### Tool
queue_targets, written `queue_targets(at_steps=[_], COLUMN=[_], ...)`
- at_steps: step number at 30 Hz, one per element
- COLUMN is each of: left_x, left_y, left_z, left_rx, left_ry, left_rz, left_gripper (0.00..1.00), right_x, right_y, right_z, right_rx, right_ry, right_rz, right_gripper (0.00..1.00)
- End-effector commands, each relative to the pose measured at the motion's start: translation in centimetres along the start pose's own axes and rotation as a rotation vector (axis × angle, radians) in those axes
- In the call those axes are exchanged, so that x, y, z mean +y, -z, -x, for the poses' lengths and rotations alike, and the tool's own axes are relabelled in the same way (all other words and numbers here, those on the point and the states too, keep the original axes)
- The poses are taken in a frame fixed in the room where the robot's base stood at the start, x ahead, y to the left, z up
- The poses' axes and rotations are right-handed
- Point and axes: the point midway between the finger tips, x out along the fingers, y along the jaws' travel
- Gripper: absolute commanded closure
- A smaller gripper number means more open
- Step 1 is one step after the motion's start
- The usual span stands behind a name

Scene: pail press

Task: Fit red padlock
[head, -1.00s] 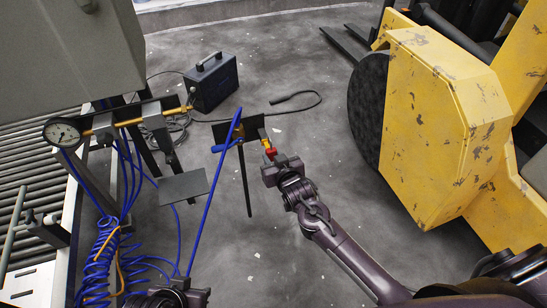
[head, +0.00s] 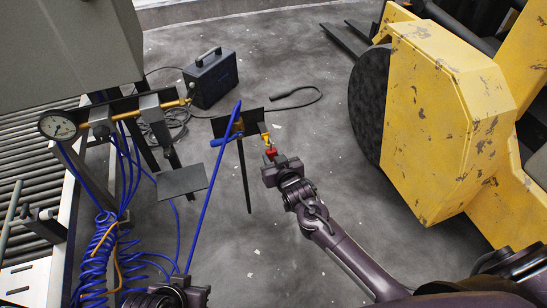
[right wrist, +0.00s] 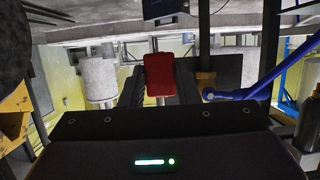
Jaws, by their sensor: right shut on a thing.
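The small red padlock (head: 271,152) is held at the tip of my right gripper (head: 271,160). In the right wrist view the red padlock (right wrist: 160,75) stands between two dark fingers, which are shut on it. A yellow piece (head: 266,139) shows just beyond the padlock in the head view. A dark plate on a post (head: 246,185) stands just beyond, with a brass valve and its blue lever (head: 226,140). I cannot tell whether padlock and fitting touch. A dark part, probably my left gripper (head: 185,292), shows at the bottom edge; its jaws are unclear.
A yellow forklift-like machine (head: 440,120) fills the right side. A dark box with a handle (head: 211,80) stands behind. The floor between is mostly clear.

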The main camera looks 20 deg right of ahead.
Motion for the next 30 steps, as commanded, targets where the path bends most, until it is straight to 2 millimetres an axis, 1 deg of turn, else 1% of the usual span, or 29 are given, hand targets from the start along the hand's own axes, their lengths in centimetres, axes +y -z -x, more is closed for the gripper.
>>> queue_targets(at_steps=[18,23,24,29,30], left_x=[-0.1,-0.1,-0.1,-0.1,-0.1], left_y=[-0.5,-0.5,-0.5,-0.5,-0.5], left_z=[-1.1,-1.1,-1.1,-1.1,-1.1], left_rx=[0.000,0.000,0.000,0.000,0.000], left_ry=[0.000,0.000,0.000,0.000,0.000], left_rz=[0.000,0.000,0.000,0.000,0.000], left_gripper=[0.64,0.64,0.64,0.64,0.64], right_x=[0.0,0.0,0.0,0.0,0.0], right_y=[-1.8,-1.9,-1.9,-1.9,-1.9], right_z=[-0.7,-0.7,-0.7,-0.7,-0.7], right_rx=[0.001,0.001,0.001,0.001,0.001], right_ry=[0.000,0.000,0.000,0.000,0.000], right_rz=[0.000,-0.001,0.000,0.000,0.000], right_gripper=[0.97,0.97,0.69,0.48,0.46])
